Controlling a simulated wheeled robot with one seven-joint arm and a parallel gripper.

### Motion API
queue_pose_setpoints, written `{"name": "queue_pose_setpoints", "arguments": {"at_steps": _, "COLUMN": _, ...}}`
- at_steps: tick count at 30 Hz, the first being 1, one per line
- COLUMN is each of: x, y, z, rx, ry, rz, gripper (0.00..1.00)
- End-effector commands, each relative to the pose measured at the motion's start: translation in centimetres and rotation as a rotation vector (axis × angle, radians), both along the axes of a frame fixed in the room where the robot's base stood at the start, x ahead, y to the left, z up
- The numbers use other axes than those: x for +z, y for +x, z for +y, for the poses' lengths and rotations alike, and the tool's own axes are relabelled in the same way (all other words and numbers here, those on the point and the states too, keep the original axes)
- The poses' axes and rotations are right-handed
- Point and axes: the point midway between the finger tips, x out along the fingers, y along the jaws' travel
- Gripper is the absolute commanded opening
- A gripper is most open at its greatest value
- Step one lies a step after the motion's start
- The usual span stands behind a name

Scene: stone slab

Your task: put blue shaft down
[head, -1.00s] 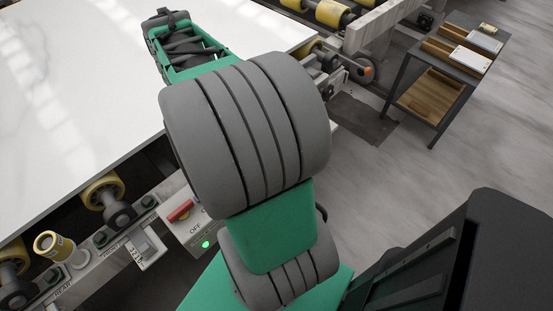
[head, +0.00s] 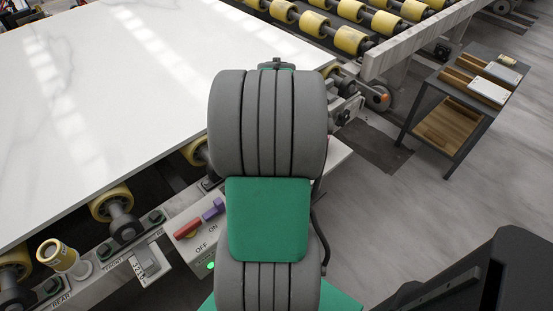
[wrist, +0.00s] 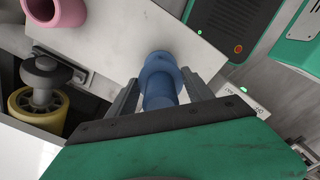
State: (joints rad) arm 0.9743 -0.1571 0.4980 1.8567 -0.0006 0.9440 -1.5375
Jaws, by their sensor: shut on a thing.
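The blue shaft (wrist: 160,88) shows in the wrist view as a rounded, stepped piece with a wider end, pointing away from me. My gripper (wrist: 161,74) is shut on it, with one grey finger on each side. The shaft is over a pale grey flat surface (wrist: 118,42); I cannot tell whether it touches it. In the head view my own arm hides the gripper and the shaft.
A pink hollow cylinder (wrist: 56,10) is left of the shaft, and a yellow roller (wrist: 38,108) lies lower left. The head view shows a white slab (head: 110,100), a switch panel (head: 200,238) by my arm, and a small cart (head: 462,100) at right.

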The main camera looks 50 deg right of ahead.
Motion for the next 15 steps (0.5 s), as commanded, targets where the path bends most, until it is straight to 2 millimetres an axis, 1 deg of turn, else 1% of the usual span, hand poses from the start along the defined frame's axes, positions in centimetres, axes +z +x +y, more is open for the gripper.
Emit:
{"name": "queue_pose_setpoints", "arguments": {"at_steps": 1, "x": -0.99, "y": -0.01, "z": 0.09, "rx": 0.001, "ry": 0.003, "rz": 0.002, "gripper": 0.03}}
{"name": "queue_pose_setpoints", "arguments": {"at_steps": 3, "x": -1.47, "y": 0.04, "z": 0.04, "rx": 0.001, "ry": -0.001, "rz": -0.001, "gripper": 0.03}}
{"name": "queue_pose_setpoints", "arguments": {"at_steps": 9, "x": -1.45, "y": 0.07, "z": 0.04, "rx": 0.0, "ry": -0.002, "rz": -0.001, "gripper": 0.03}}
{"name": "queue_pose_setpoints", "arguments": {"at_steps": 12, "x": -1.82, "y": 0.07, "z": 0.07, "rx": 0.0, "ry": -0.001, "rz": -0.001, "gripper": 0.03}}
{"name": "queue_pose_setpoints", "arguments": {"at_steps": 13, "x": -1.87, "y": 0.05, "z": 0.1, "rx": 0.0, "ry": 0.0, "rz": 0.0, "gripper": 0.6}}
{"name": "queue_pose_setpoints", "arguments": {"at_steps": 15, "x": -1.8, "y": 0.05, "z": 0.1, "rx": 0.0, "ry": 0.0, "rz": 0.0, "gripper": 0.66}}
